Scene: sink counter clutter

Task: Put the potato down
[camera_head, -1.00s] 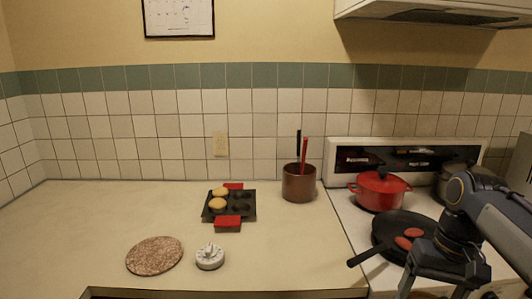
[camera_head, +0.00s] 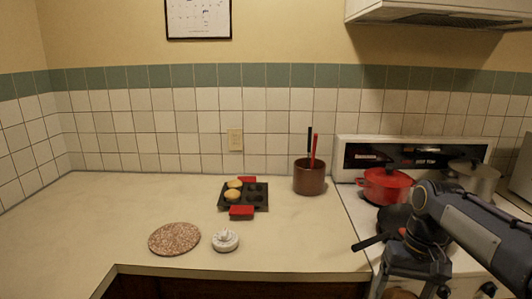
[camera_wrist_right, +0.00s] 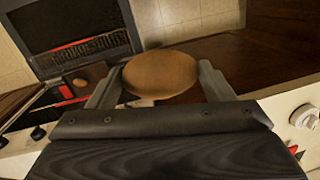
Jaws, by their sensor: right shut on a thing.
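The potato (camera_wrist_right: 160,75) is a brown oval in the right wrist view. It sits between the two fingers of my right gripper (camera_wrist_right: 160,88), which is shut on it. In the head view my right gripper (camera_head: 408,290) is low at the right, in front of the stove, with its fingertips near the bottom edge. I cannot clearly make out the potato there. My left gripper is not in view.
The pale counter (camera_head: 110,215) has wide bare areas. On it are a muffin tin (camera_head: 258,203), a speckled round board (camera_head: 174,239), a white timer (camera_head: 225,240) and a brown utensil pot (camera_head: 309,178). A red pot (camera_head: 386,187) and a partly hidden black pan (camera_head: 392,219) are on the stove.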

